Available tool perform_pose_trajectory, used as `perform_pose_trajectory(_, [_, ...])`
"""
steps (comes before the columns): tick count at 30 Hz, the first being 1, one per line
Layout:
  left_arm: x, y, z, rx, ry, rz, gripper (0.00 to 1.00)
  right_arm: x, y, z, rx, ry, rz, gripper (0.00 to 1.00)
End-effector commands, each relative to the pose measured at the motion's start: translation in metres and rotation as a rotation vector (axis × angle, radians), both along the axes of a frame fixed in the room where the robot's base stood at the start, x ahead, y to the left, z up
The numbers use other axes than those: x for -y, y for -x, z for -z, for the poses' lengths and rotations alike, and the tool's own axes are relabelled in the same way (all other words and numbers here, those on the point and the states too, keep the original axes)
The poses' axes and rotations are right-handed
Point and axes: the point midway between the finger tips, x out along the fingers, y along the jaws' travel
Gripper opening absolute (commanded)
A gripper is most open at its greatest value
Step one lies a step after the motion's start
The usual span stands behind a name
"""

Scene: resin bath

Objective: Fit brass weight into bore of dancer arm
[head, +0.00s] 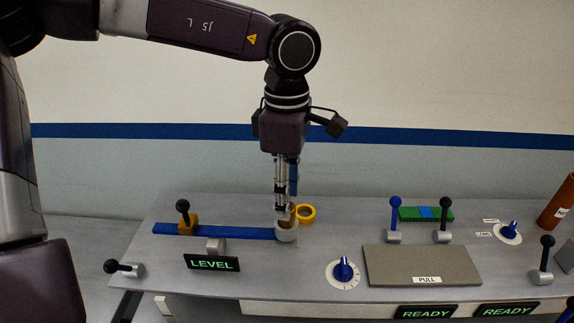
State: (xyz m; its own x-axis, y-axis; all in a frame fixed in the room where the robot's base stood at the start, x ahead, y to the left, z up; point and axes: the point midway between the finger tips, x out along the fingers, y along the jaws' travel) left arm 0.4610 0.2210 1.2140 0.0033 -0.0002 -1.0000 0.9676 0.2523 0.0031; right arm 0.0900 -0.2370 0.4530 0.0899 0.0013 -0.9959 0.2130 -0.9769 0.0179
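The dancer arm (240,233) is a long blue bar lying across the left of the bench. At its right end is a pale grey round socket (287,235), which looks like the bore. My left gripper (284,208) points straight down over this socket. Its fingers are close together around a small tan-gold piece (284,217), which looks like the brass weight. The piece is at the socket's mouth; I cannot tell how deep it sits, as the fingers and socket wall hide part of it. My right gripper is not in view.
A yellow ring (306,214) lies just right of the gripper. A black-knobbed lever on a yellow block (187,222) stands at the bar's left part. A LEVEL sign (212,263), a blue dial (344,270) and a PULL panel (422,265) are in front. Several levers stand to the right.

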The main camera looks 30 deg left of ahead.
Motion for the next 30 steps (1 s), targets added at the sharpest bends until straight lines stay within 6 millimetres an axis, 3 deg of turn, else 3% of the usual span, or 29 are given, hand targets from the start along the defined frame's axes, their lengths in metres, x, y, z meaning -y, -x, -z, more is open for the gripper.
perform_pose_trajectory(6, [0.000,-0.001,-0.049,0.006,-0.002,-0.001,0.38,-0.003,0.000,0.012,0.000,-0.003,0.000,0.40])
perform_pose_trajectory(12, [0.000,-0.001,-0.080,0.002,-0.001,0.001,0.38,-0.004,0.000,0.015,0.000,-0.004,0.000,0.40])
perform_pose_trajectory(18, [0.000,0.000,-0.090,-0.001,0.000,0.001,0.38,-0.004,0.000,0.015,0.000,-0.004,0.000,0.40])
perform_pose_trajectory(30, [0.000,0.000,-0.090,-0.001,-0.001,0.001,0.38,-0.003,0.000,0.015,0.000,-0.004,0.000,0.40])
